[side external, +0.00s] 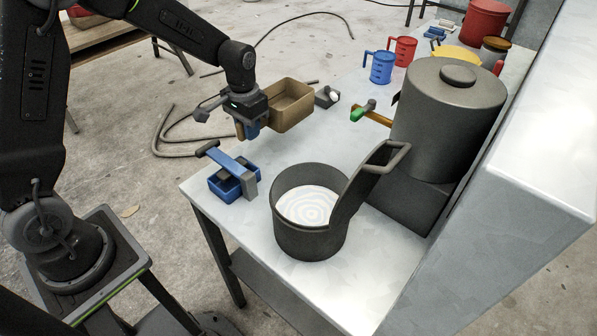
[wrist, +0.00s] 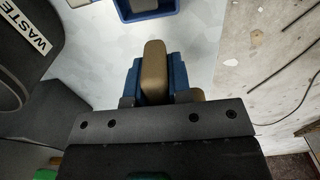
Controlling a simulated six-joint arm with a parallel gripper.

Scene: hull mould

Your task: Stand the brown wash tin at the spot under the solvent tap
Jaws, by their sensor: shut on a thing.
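The brown wash tin (side external: 290,104) is an open rectangular tin, upright, seen in the side view near the table's far-left edge. My gripper (side external: 252,130) is at its near-left end, blue fingers pointing down. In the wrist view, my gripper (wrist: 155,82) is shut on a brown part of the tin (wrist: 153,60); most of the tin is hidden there. I cannot tell whether its base touches the table. The solvent tap (side external: 376,117), brass-coloured with a green handle, juts left from a grey lidded drum (side external: 440,115), to the right of the tin. The spot under it is not clearly visible.
A blue tray (side external: 223,190) with a grey-and-blue tool sits at the near-left edge. A small grey block (side external: 326,97) is beside the tin. Blue (side external: 381,68) and red (side external: 403,50) jugs stand behind the tap.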

